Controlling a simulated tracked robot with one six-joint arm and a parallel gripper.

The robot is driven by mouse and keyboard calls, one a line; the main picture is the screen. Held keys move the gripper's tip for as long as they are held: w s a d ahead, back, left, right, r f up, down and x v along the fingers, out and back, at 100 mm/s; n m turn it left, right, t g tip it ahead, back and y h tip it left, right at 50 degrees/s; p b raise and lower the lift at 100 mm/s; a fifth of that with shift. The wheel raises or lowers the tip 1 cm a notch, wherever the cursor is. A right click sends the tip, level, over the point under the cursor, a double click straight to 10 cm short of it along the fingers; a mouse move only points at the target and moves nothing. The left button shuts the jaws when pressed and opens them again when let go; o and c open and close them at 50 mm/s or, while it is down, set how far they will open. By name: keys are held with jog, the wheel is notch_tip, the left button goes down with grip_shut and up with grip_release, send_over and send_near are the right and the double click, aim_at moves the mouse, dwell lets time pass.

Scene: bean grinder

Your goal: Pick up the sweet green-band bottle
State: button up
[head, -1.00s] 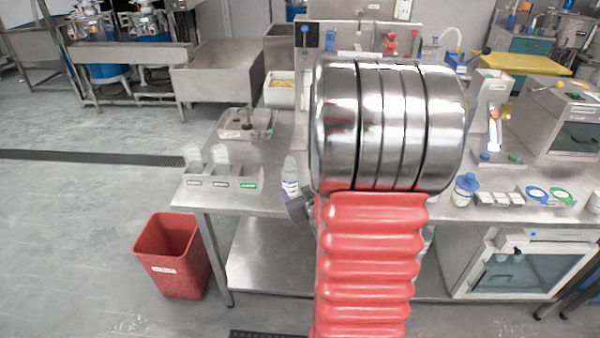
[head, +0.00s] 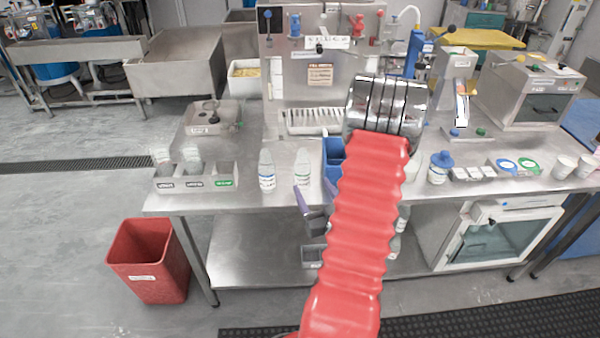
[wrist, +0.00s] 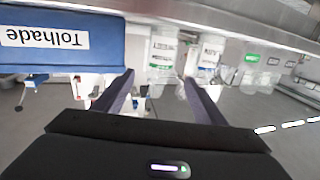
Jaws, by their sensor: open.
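A clear white-capped bottle with a green band (head: 302,167) stands upright near the front edge of the steel table, left of a blue bin (head: 333,152). A similar bottle with a blue band (head: 267,170) stands to its left. In the wrist view, which is upside down, the green-band bottle (wrist: 162,50) shows between and beyond my open fingers, and the blue-band bottle (wrist: 207,58) is by the right finger. My gripper (wrist: 159,76) is empty. In the head view my gripper (head: 308,205) is at the table's front edge, just in front of the green-band bottle, apart from it.
The blue bin shows close at left in the wrist view (wrist: 62,42). A labelled tray with cups (head: 196,178) stands left of the bottles. A blue-capped bottle (head: 439,168) stands at right. A lower shelf (head: 260,262) lies under the table (head: 160,203); a red bin (head: 150,262) is on the floor.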

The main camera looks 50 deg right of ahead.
aim_at(304, 174)
jog(key=shift+w, duration=0.1)
jog(key=x, duration=0.8)
jog(key=shift+w, duration=0.1)
jog(key=shift+w+d, duration=0.1)
jog(key=shift+w, duration=0.05)
jog(key=shift+x, duration=2.6)
jog(key=shift+d, duration=0.15)
jog(key=shift+c, duration=0.2)
jog(key=c, duration=1.1)
